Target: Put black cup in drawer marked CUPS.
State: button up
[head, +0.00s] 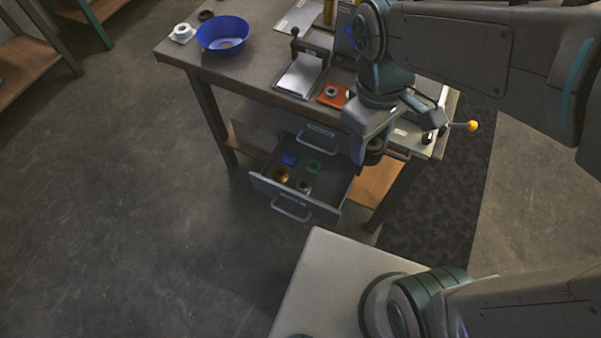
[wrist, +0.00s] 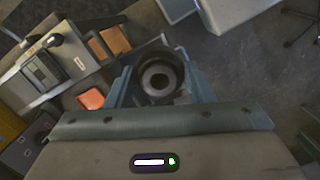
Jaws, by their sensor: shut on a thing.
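The black cup (wrist: 160,74) is between the two fingers of my gripper (wrist: 162,88) in the wrist view, its round open rim facing the camera. In the head view my gripper (head: 368,148) is shut on the cup, to the right of the open drawer and above its level; the cup (head: 375,149) shows there only as a small dark shape. The open drawer (head: 322,208) is pulled out under the workbench and holds several small blue, green, gold and silvery pieces. Its front label is too small to read.
A closed drawer (head: 262,122) with a handle sits above the open one. On the workbench (head: 262,62) are a blue bowl (head: 222,36), a white part (head: 182,33), a lever press (head: 301,72) and an orange tray (head: 333,95). The floor in front is clear.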

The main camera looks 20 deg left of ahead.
jog(key=b, duration=2.1)
send_over(330, 194)
notch_tip(330, 194, down, 33)
notch_tip(330, 194, down, 10)
jog(key=b, duration=0.3)
jog(key=shift+a+r, duration=0.1)
jog(key=shift+a, duration=0.05)
jog(key=shift+f, duration=0.2)
jog(key=o, duration=1)
jog(key=r+p, duration=0.1)
jog(key=r, duration=0.3)
jog(key=a+r+p, duration=0.1)
jog(key=r, duration=0.3)
jog(key=r+p, duration=0.1)
jog(key=r, duration=0.3)
jog(key=shift+w+a+r, duration=0.15)
jog(key=shift+w+r, duration=0.05)
jog(key=shift+w, duration=0.15)
